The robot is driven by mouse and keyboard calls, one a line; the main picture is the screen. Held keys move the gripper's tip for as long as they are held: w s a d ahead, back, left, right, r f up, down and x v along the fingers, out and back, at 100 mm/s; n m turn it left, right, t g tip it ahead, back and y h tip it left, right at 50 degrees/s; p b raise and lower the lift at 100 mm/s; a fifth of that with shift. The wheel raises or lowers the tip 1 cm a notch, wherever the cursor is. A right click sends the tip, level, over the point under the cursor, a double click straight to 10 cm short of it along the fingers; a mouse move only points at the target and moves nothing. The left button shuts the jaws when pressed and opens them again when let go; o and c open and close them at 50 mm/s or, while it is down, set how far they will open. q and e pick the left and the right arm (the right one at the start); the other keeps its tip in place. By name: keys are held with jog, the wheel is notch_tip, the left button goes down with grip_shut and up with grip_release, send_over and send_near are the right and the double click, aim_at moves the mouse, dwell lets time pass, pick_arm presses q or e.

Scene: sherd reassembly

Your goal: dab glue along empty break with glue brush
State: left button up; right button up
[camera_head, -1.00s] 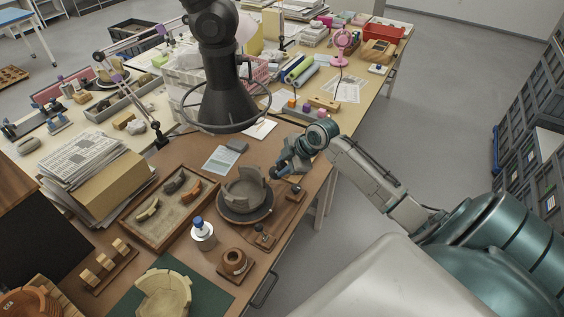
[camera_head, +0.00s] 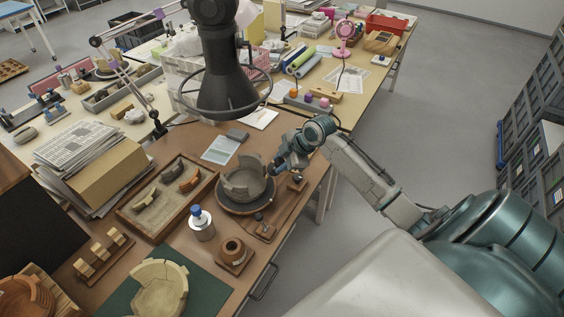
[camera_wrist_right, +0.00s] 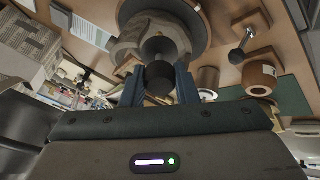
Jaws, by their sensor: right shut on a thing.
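A grey, partly rebuilt pot (camera_head: 240,188) with a stepped, broken rim stands on a dark round turntable (camera_head: 238,211). My right gripper (camera_head: 279,168) is at the pot's right side, close to its rim. In the right wrist view the gripper (camera_wrist_right: 159,88) is shut on a dark, round-ended handle (camera_wrist_right: 158,74), which I take for the glue brush. The grey pot (camera_wrist_right: 128,44) is just beyond it. The brush tip is hidden, so I cannot tell whether it touches the break. My left gripper is not in view.
A sherd tray (camera_head: 128,210) lies left of the turntable. A blue-capped bottle (camera_head: 201,226) and a brown jar (camera_head: 233,247) stand in front. A pale bowl (camera_head: 158,290) is on the green mat. A black lamp-like fixture (camera_head: 228,85) hangs overhead.

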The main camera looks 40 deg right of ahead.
jog(key=shift+w+a+f+b, duration=0.1)
jog(key=shift+w+f+b, duration=0.1)
jog(key=shift+f+b, duration=0.65)
jog(key=shift+w+a+f+b, duration=0.1)
jog(key=shift+w+f+b, duration=0.05)
jog(key=shift+f+b, duration=0.7)
jog(key=shift+s+a+f, duration=0.2)
jog(key=shift+s+a, duration=0.4)
jog(key=shift+a, duration=0.05)
jog(key=shift+s+a+f, duration=0.15)
jog(key=shift+s+a, duration=0.45)
jog(key=shift+a+r+p, duration=0.2)
jog(key=shift+a+p, duration=0.25)
jog(key=shift+p, duration=0.05)
jog(key=shift+a+r+p, duration=0.2)
jog(key=shift+a+p, duration=0.25)
jog(key=shift+c, duration=0.2)
notch_tip(320, 180, up, 8)
jog(key=s+p, duration=0.2)
jog(key=p, duration=0.6)
jog(key=shift+a+r+p, duration=0.25)
jog(key=shift+a+p, duration=0.05)
jog(key=shift+p, duration=0.05)
jog(key=shift+w, duration=0.1)
